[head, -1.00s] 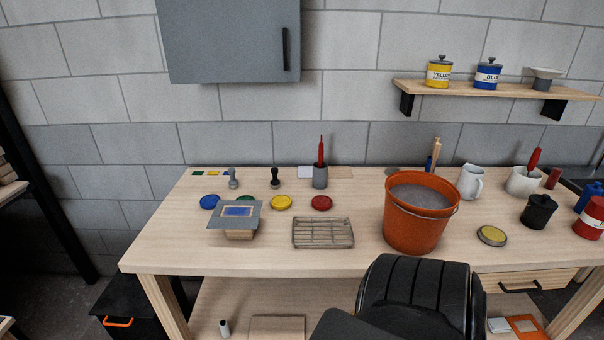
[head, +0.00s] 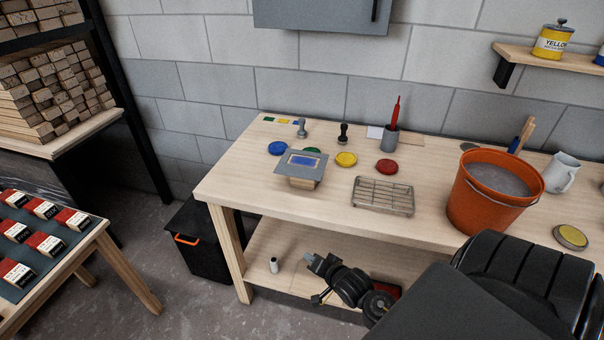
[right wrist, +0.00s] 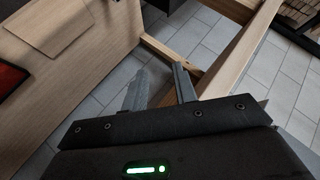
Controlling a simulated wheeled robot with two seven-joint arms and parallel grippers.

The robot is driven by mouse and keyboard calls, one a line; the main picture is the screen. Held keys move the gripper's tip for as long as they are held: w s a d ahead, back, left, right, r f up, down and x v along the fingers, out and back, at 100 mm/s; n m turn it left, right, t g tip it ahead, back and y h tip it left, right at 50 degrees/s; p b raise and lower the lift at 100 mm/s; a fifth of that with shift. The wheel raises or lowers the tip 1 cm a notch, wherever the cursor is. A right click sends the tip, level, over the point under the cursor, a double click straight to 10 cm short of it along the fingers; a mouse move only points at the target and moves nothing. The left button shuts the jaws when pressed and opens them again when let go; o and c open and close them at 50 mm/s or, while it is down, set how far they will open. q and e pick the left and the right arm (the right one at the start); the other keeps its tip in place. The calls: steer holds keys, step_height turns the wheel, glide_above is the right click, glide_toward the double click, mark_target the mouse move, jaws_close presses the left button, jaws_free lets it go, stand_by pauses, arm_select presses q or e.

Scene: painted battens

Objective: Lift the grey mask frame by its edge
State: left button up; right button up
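The grey mask frame (head: 297,174) is a flat plate with a window, lying on top of a pale wooden block (head: 297,184) at the left part of the workbench. Blue shows through its window, and its edges stick out past the block. My right gripper (head: 314,262) is below and in front of the bench top, near the lower shelf, well apart from the frame. In the right wrist view its two fingers (right wrist: 160,84) stand apart with nothing between them. My left gripper is not in view.
The bench's front edge (head: 330,213) lies between my right gripper and the frame.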

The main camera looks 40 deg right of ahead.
mark_target(308, 176)
steer(key=w+d+r+m+t+h, duration=0.1)
steer(key=w+d+r+m+t, duration=0.2)
steer(key=r, duration=0.7)
steer(key=d+r+m+t+h, duration=0.1)
steer(key=d+r+m+t, duration=0.3)
steer(key=r, duration=0.5)
steer(key=shift+m+g, duration=0.5)
steer(key=shift+m, duration=0.1)
steer(key=w, duration=0.1)
steer(key=w+p, duration=0.1)
steer(key=w, duration=0.1)
steer(key=w+d, duration=0.1)
steer(key=w, duration=0.1)
steer(key=shift+w, duration=0.45)
steer(key=w+p, duration=0.2)
steer(key=w, duration=0.1)
steer(key=w+d, duration=0.1)
steer(key=w, duration=0.1)
steer(key=shift+r+p, duration=0.2)
steer(key=shift+p, duration=0.2)
jaws_close()
